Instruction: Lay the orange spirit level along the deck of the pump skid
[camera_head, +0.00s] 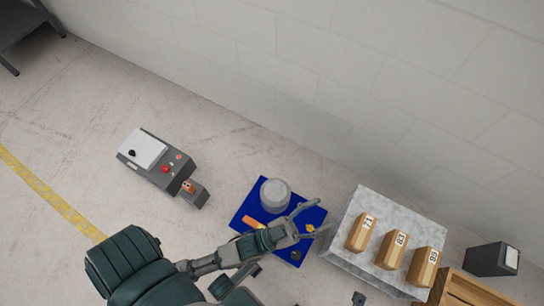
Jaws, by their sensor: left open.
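The pump skid is a blue deck (243,209) on the floor at centre, with a grey rounded cylinder (275,194) standing on it. A small orange bar (252,222) shows on the deck's left part, partly covered by my left arm; I cannot tell for sure whether it is the spirit level. My left gripper (319,217) reaches over the deck's right side, fingers spread apart, with nothing seen between them. A small yellow part (310,228) shows by the fingers. My right gripper is not seen.
A grey slab (345,257) at right bears three numbered tan blocks (393,250). A wooden crate (468,290) and a dark box (490,259) stand beyond. A grey control box (155,161) is at left.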

